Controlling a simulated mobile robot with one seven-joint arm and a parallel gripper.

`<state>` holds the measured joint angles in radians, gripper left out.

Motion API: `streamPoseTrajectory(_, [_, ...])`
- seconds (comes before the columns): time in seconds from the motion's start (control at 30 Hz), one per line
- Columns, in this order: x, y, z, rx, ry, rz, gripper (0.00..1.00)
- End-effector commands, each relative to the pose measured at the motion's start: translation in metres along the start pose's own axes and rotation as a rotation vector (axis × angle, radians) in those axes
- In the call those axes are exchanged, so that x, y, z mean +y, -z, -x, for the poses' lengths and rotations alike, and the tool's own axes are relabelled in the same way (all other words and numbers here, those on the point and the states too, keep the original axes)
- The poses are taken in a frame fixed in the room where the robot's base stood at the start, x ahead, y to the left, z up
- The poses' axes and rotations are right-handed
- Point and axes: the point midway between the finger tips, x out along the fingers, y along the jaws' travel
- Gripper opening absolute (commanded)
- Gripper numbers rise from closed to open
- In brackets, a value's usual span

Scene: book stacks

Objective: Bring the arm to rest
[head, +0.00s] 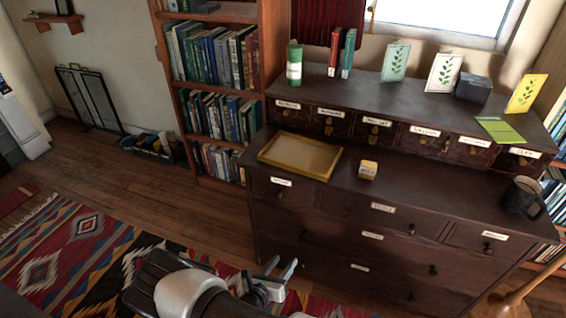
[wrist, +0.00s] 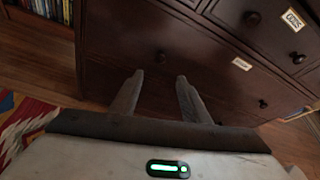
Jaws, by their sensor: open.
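My gripper (head: 280,270) is at the bottom of the head view, in front of the left part of a dark wooden chest of drawers (head: 330,240). In the wrist view my gripper (wrist: 158,92) shows two grey fingers apart with nothing between them. The fingers point toward the lower drawer fronts (wrist: 150,45). I cannot tell the exact gap between the fingertips and the drawers. My arm reaches in from the bottom edge of the head view.
Books, cards and a green-and-white canister (head: 294,64) stand on the upper tier. A bookcase (head: 270,50) is behind left. A patterned rug (head: 80,250) covers open floor.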

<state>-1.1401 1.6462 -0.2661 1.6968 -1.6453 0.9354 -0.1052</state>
Motion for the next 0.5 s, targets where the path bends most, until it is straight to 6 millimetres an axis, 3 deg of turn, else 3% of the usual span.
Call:
streamPoseTrajectory(0.13, [-0.001, -0.006, 0.000, 0.005, 0.013, -0.023, 0.42])
streamPoseTrajectory(0.23, [-0.007, -0.031, 0.002, 0.026, 0.066, -0.117, 0.42])
streamPoseTrajectory(0.37, [-0.031, -0.088, 0.007, 0.080, 0.205, -0.350, 0.42])
streamPoseTrajectory(0.5, [-0.074, -0.150, 0.018, 0.155, 0.381, -0.647, 0.42])
